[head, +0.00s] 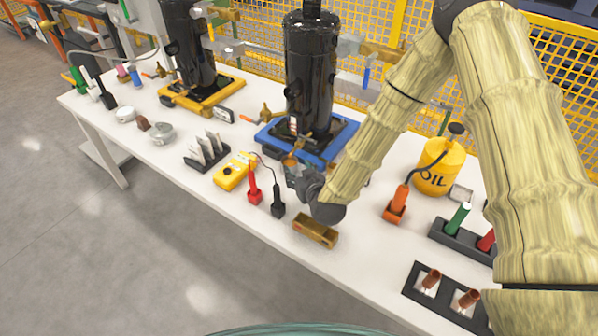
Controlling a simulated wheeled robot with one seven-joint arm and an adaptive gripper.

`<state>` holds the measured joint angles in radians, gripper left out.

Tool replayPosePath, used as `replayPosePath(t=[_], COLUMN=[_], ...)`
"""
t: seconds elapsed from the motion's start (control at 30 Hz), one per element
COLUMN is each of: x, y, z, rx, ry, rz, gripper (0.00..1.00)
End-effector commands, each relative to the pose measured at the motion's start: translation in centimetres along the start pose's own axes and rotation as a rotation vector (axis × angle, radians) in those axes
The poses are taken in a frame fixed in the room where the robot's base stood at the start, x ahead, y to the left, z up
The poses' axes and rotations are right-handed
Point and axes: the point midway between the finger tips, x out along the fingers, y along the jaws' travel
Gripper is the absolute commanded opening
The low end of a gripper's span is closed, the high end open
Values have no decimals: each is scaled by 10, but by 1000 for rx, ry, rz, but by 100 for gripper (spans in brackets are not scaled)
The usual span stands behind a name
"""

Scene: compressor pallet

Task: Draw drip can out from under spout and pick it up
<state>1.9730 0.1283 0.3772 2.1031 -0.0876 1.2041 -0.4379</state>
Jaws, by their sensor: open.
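A black compressor (311,70) stands upright on a blue pallet (344,138) near the table's middle. A small brass spout (298,142) sticks out low at its front. A small can with a brownish-orange rim, seemingly the drip can (290,162), shows just below the spout, small and partly hidden by my gripper. My gripper (291,172) is open and low at the blue pallet's front edge, with its fingers close to the can. I cannot tell whether the fingers touch it or stand around it.
A yellow meter (234,171), a red probe (254,190) and a black probe (278,203) stand left of my gripper. A brass block (315,231) lies in front. A yellow oil can (439,167) and an orange-handled tool (397,205) stand right. A second compressor (189,45) stands back left.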

Motion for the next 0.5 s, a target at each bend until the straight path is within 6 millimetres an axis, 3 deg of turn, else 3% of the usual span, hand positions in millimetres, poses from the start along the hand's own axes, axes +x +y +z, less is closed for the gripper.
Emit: replayPosePath(t=[0.23,0.5], x=[8,44], y=[0,0], z=[0,-1], rx=[0,0], ry=[-1,0], rz=[0,0], gripper=[52,52])
